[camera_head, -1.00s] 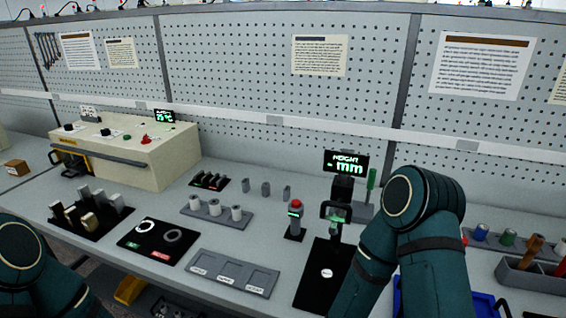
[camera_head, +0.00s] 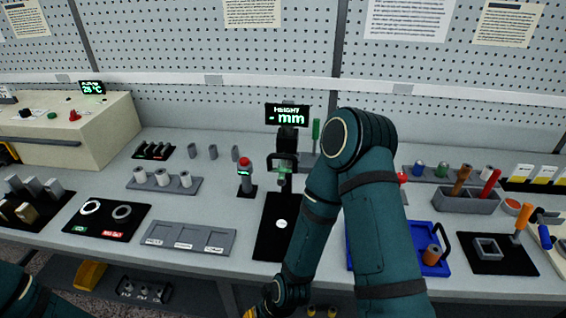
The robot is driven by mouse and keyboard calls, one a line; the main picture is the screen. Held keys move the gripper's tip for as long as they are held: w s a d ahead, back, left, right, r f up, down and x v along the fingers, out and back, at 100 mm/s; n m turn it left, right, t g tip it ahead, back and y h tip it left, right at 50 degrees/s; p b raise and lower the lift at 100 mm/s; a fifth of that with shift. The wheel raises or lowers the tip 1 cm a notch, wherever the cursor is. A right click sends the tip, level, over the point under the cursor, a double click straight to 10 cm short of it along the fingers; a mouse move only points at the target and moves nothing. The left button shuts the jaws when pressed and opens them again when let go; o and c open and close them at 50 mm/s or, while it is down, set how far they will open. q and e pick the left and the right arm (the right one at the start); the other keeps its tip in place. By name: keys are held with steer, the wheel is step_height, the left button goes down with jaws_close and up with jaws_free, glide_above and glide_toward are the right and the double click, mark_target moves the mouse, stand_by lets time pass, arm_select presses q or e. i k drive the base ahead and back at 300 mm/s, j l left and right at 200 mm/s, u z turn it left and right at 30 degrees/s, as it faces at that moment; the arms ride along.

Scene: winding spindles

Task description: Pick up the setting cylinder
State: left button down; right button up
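Several cylinders stand on the bench, and I cannot tell for certain which is the setting cylinder. White cylinders (camera_head: 162,177) sit upright in a grey rack (camera_head: 150,187) left of centre. Small grey cylinders (camera_head: 213,152) stand loose behind it. The height gauge (camera_head: 287,165) stands at centre with a black base plate; its display (camera_head: 288,116) reads "HEIGHT - mm". My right arm crosses the front of the bench right of the gauge and bends down past the bottom edge. My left arm shows only at the lower left corner.
A grey three-compartment tray (camera_head: 188,238) and a black mat with two rings (camera_head: 105,218) lie in front. A blue tray (camera_head: 428,262), a grey tool holder (camera_head: 465,203) and a black fixture plate (camera_head: 490,262) are at right. A cream machine (camera_head: 75,135) stands at left.

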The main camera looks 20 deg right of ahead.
mark_target(281, 225)
steer(key=k+z, duration=0.15)
steer(key=z, duration=0.25)
steer(key=k+z, duration=0.15)
steer(key=z, duration=0.3)
